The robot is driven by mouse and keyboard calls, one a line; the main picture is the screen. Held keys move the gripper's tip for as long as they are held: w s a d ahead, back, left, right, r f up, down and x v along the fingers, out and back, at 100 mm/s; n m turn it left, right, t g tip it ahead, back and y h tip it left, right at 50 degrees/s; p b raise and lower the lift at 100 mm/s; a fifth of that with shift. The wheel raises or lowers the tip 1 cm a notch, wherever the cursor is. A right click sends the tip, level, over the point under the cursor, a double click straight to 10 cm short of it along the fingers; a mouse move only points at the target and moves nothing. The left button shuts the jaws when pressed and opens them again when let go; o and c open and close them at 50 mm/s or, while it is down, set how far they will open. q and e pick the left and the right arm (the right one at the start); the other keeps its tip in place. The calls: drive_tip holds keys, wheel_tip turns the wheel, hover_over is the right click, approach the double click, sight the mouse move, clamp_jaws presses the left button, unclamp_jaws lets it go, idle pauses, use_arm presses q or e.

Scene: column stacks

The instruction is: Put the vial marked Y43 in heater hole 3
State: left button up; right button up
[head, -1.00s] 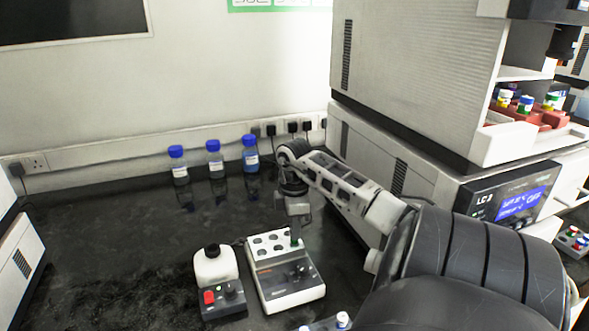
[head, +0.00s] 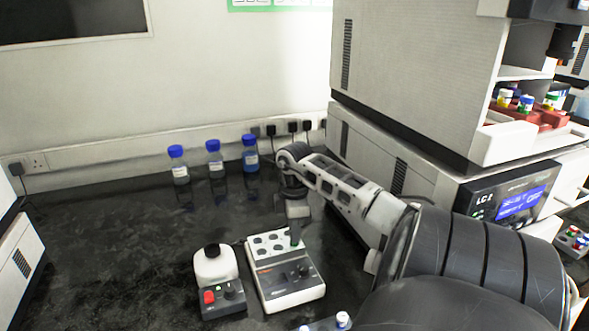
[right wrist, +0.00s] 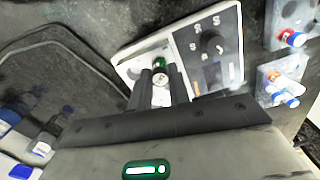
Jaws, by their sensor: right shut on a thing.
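My right gripper (head: 296,240) is over the back right part of the white heater block (head: 290,293), which has several dark holes in its top. In the right wrist view, the gripper (right wrist: 161,88) is shut on a small vial (right wrist: 162,76) with a green cap, held between the two dark fingers. The vial's marking is not readable. The heater (right wrist: 128,60) lies beneath. The vial's lower end and the hole under it are hidden, so I cannot tell whether it is inside a hole. My left gripper is not in view.
A white bottle on a device with a red button (head: 210,298) stands left of the heater. Several blue-capped bottles (head: 214,160) stand by the wall. A large instrument (head: 415,75) stands to the right. Small vial holders (right wrist: 290,68) show in the right wrist view.

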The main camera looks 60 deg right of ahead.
drive_tip(key=shift+f, duration=0.15)
drive_tip(key=shift+f, duration=0.35)
drive_tip(key=shift+f, duration=0.2)
idle(0.3)
drive_tip(key=o, duration=1.2)
drive_tip(key=shift+o, duration=0.2)
drive_tip(key=shift+r, duration=0.15)
wheel_tip(320, 180, up, 4)
drive_tip(key=p, duration=0.3)
drive_tip(key=shift+p, duration=0.35)
drive_tip(key=shift+r, duration=0.85)
drive_tip(key=shift+f, duration=0.1)
